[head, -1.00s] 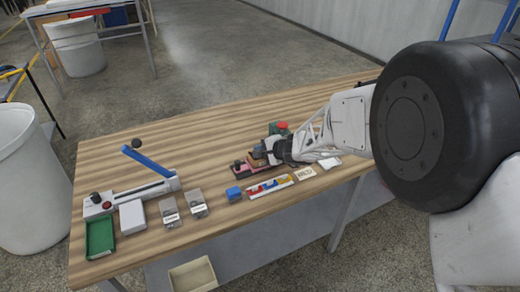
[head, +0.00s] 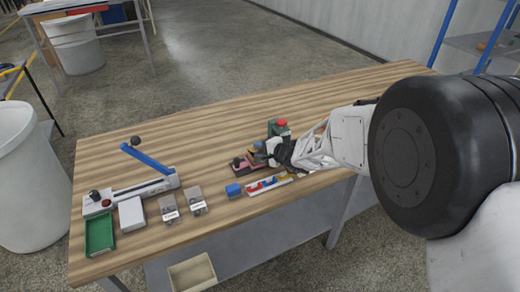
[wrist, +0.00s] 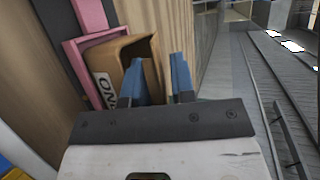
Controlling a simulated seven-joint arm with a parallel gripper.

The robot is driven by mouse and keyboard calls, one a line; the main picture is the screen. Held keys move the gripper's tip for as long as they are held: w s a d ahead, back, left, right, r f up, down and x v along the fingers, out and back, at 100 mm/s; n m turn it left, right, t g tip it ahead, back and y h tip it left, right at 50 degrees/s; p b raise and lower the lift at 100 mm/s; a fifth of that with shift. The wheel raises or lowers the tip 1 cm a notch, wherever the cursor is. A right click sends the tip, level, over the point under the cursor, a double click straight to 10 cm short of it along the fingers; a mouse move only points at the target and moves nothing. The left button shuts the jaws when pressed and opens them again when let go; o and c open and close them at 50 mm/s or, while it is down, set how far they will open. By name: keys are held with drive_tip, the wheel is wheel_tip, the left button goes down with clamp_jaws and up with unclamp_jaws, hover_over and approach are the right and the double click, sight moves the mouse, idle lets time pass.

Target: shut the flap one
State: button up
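A small brown box (wrist: 118,62) with a white label bearing dark letters shows in the wrist view, just left of my gripper. It looks open on its near right side; I cannot make out its flap clearly. My gripper (wrist: 157,88) has two blue fingers standing apart with nothing seen between them. The left finger overlaps the box's edge in the picture; I cannot tell whether they touch.
A pink frame (wrist: 85,50) stands beside the box. A green block with a red top (head: 279,127) is behind my gripper. The table's back left (head: 200,130) is clear.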

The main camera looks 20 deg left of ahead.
drive_tip(key=shift+h, duration=0.3)
